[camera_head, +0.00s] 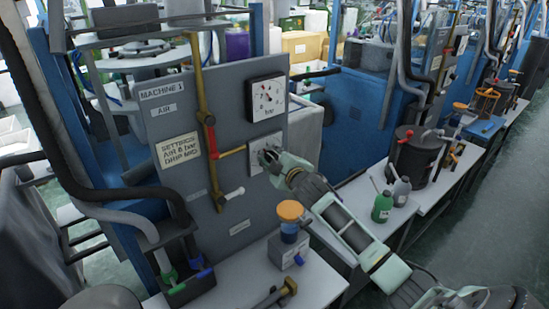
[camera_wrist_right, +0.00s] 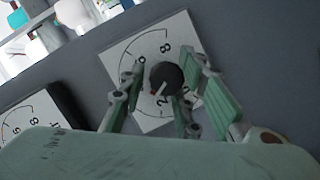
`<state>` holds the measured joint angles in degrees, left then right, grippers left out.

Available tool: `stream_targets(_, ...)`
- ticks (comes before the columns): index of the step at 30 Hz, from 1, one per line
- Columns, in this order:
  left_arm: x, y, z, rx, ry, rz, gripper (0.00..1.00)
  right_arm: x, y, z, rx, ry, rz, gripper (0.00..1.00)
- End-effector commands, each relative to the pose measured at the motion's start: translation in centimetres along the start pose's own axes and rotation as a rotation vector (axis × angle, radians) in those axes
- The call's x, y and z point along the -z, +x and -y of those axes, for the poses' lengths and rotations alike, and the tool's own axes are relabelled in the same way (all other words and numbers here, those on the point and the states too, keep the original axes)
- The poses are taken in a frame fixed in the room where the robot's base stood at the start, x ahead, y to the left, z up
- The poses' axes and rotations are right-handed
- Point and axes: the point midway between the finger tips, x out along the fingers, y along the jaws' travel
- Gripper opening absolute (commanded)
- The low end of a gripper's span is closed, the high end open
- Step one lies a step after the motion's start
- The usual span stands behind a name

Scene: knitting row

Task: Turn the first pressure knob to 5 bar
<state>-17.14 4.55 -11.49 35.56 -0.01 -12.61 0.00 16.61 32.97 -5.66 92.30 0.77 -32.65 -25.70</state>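The pressure knob (camera_wrist_right: 167,78) is dark and round on a white dial plate (camera_wrist_right: 118,62) with an arc and numbers, fixed to the grey panel of Machine 1. Its pale, red-tipped mark points to the lower left in the right wrist view; I cannot read its exact value. My right gripper (camera_head: 268,157) is at this plate (camera_head: 258,140) in the head view, hiding the knob there. In the wrist view my right gripper (camera_wrist_right: 165,88) is open, with its fingers on either side of the knob; contact is not clear. A bar gauge (camera_head: 266,100) sits above. My left gripper is not in view.
A brass pipe with a red fitting (camera_head: 210,120) runs down the panel (camera_head: 230,75) left of the plate. Below, an orange-capped filter unit (camera_head: 290,225) stands on the white bench (camera_head: 235,283). Green and grey bottles (camera_head: 382,207) stand to the right.

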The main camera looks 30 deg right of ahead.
Motion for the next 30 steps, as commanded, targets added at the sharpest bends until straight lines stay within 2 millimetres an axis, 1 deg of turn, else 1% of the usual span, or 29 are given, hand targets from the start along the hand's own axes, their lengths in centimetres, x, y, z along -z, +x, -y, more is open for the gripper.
stream_targets(1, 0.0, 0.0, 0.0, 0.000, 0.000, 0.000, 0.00, 0.0, 0.0, 0.0, 0.000, 0.000, 0.000, 0.22)
stream_targets(9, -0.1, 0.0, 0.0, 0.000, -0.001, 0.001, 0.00, 0.0, 0.0, -0.2, -0.004, -0.001, -0.001, 0.00)
stream_targets(14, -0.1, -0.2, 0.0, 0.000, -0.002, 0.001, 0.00, 0.1, 0.0, -0.4, -0.004, 0.005, -0.002, 0.00)
stream_targets(19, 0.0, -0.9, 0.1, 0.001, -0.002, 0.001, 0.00, 0.2, -0.1, -0.8, 0.008, 0.042, -0.003, 0.00)
stream_targets(26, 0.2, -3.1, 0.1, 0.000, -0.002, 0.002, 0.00, 0.2, -0.1, -1.3, 0.053, 0.171, -0.007, 0.00)
stream_targets(30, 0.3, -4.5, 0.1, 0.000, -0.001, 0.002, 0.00, 0.1, 0.0, -1.4, 0.094, 0.286, -0.011, 0.00)
